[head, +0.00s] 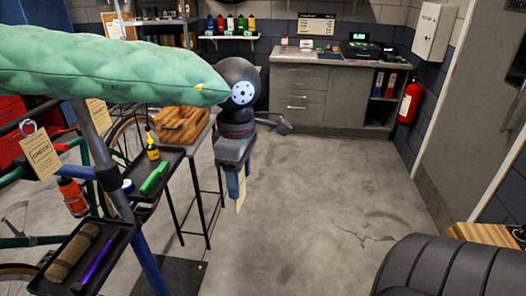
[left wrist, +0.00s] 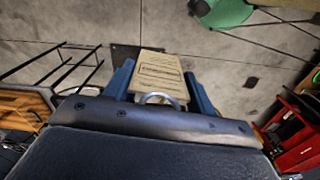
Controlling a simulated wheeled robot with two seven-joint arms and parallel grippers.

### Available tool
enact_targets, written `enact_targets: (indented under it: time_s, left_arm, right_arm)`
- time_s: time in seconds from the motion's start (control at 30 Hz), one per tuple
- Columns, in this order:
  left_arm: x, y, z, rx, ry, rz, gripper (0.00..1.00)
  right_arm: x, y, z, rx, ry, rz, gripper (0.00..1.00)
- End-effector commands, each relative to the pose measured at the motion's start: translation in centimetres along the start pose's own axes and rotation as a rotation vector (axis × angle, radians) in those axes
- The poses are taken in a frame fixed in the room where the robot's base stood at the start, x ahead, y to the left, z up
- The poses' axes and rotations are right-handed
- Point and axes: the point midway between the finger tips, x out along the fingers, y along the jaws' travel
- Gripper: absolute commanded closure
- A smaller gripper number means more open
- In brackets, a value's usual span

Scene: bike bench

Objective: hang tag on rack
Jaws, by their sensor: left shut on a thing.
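My left gripper (head: 235,182) points down over open floor, right of the bike stand, in the head view. It is shut on a cream paper tag (head: 241,194), which hangs below the fingers. In the left wrist view the tag (left wrist: 162,72) lies between the two blue fingers, with its pale metal ring (left wrist: 157,98) close to the palm. Similar tags hang at the left: one marked CHECK (head: 41,154) on a ring, another (head: 98,113) behind the stand post. I cannot make out a tag rack for certain. My right gripper is not in view.
Two black trays (head: 131,226) with tools and bottles are on the stand at the left. A wooden block (head: 183,124) sits on a black-legged table behind. A black ribbed padded shape (head: 455,268) fills the lower right. The middle floor (head: 320,200) is clear.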

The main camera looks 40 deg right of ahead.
Motion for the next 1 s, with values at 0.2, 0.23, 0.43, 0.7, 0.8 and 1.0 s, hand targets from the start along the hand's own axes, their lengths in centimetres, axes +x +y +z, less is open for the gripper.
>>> enact_targets:
  time_s: [0.2,0.23,0.43,0.7,0.8,1.0]
  left_arm:
    - [5.8,-4.3,-5.0,0.070,-0.008,-0.002,0.66]
    - [6.8,-5.0,-5.8,0.082,-0.009,-0.003,0.66]
    - [13.0,-9.7,-11.0,0.166,-0.012,0.001,0.66]
    - [21.0,-15.5,-17.6,0.271,-0.015,0.003,0.66]
    - [23.9,-17.6,-20.0,0.308,-0.016,0.005,0.66]
    - [30.1,-22.1,-25.0,0.388,-0.017,0.007,0.66]
  right_arm:
    - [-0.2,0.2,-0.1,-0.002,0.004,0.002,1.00]
    - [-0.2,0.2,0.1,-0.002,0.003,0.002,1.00]
    - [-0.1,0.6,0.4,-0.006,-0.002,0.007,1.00]
    - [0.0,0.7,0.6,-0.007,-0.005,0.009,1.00]
    - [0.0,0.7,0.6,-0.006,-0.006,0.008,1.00]
    - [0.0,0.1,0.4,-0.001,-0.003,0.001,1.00]
